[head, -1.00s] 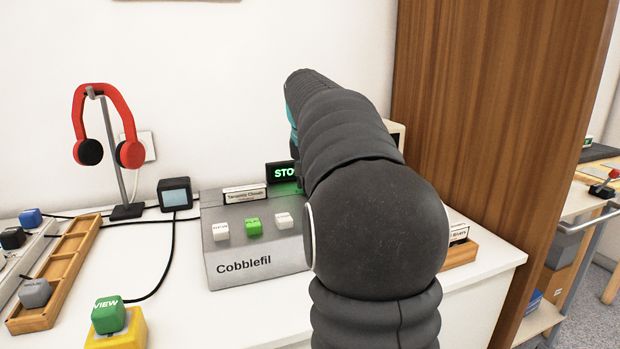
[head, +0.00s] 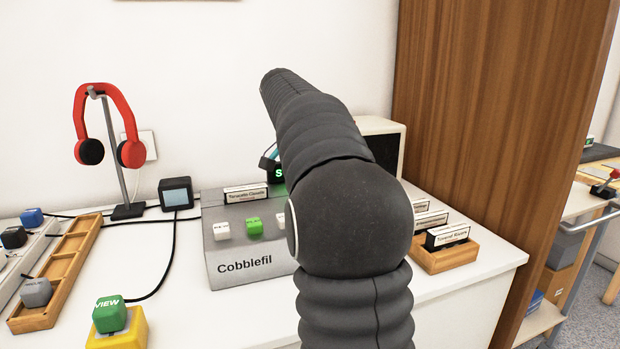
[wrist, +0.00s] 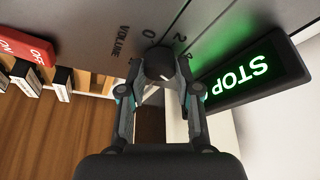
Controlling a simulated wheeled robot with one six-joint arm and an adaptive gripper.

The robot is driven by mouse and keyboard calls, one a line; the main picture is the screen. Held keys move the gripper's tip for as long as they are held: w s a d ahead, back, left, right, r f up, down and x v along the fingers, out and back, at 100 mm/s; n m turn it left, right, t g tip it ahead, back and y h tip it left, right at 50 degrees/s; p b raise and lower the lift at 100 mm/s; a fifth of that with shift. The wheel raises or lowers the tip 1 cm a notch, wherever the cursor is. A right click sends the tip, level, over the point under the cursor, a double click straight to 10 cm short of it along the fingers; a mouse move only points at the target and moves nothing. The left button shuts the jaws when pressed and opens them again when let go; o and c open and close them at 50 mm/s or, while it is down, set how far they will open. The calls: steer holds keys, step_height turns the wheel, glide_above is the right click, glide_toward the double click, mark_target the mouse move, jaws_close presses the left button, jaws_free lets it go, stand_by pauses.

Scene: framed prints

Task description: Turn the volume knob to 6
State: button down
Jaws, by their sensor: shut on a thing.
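In the wrist view, the dark round volume knob (wrist: 160,66) is on the grey panel of the Cobblefil box. My gripper (wrist: 160,80) is shut on the knob, with one finger on each side of it. The printed word VOLUME and the scale marks 0 and 2 show around the knob. The fingers hide other marks, and I cannot tell where the knob points. In the head view, my arm covers the knob and the right part of the grey Cobblefil box (head: 225,268).
The STOP display (wrist: 245,80) glows green beside the knob. A red OFF switch (wrist: 25,47) is at the left of the wrist view. A wooden card holder (head: 440,262) stands right of the box. Red headphones (head: 105,110) hang on a stand at left.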

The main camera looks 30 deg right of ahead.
stand_by(0.4)
steer(key=c, duration=0.8)
jaws_free()
steer(key=v, duration=1.2)
steer(key=shift+d, duration=0.15)
